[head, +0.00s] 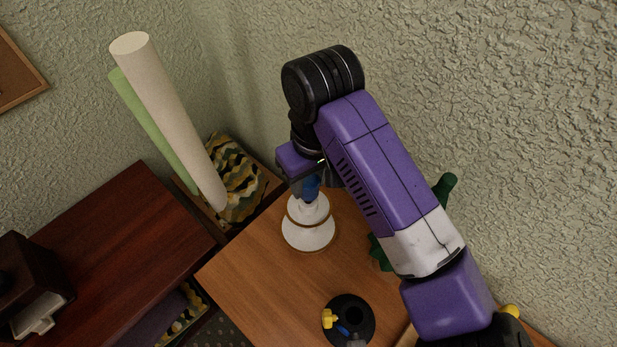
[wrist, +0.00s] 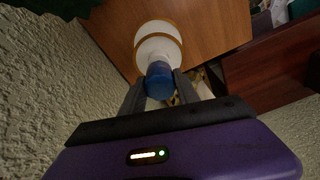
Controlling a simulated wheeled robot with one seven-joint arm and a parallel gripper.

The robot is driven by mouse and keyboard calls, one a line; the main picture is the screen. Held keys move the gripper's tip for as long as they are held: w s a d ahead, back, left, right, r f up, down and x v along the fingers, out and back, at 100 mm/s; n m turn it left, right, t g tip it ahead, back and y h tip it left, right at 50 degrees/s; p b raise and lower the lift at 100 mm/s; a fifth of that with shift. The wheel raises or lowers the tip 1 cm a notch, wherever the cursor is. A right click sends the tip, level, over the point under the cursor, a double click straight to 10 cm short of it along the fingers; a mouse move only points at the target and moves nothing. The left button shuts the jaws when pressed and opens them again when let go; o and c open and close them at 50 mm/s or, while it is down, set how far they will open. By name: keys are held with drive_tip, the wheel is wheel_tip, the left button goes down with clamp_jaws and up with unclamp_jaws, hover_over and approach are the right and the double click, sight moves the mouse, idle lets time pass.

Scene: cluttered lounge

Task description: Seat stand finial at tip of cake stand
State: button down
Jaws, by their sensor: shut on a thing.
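The cake stand (head: 309,233) is white with gold-brown bands, upright on the wooden table. It also shows in the wrist view (wrist: 157,38). My gripper (head: 311,186) points down above the stand's tip. In the wrist view, my gripper (wrist: 161,79) is shut on the blue stand finial (wrist: 159,84), one finger on each side. The finial (head: 311,187) is partly hidden by my gripper in the head view. It lines up with the top of the stand there. I cannot tell whether it touches the tip or hangs just above.
A black round holder (head: 349,319) with yellow and blue pieces is at the table's front. A dark green object (head: 379,252) is partly hidden behind my arm. Tall white (head: 165,115) and green rolls lean at the left. The wooden table (head: 262,275) is bare left of the stand.

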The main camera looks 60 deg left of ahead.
sight(309, 182)
drive_tip(key=shift+f, duration=1.45)
drive_tip(key=c, duration=0.8)
unclamp_jaws()
drive_tip(key=shift+r+b, duration=0.15)
drive_tip(key=shift+b, duration=0.15)
drive_tip(key=r, duration=0.5)
drive_tip(key=d+r+b, duration=0.1)
drive_tip(key=r, duration=0.1)
drive_tip(key=shift+r, duration=0.25)
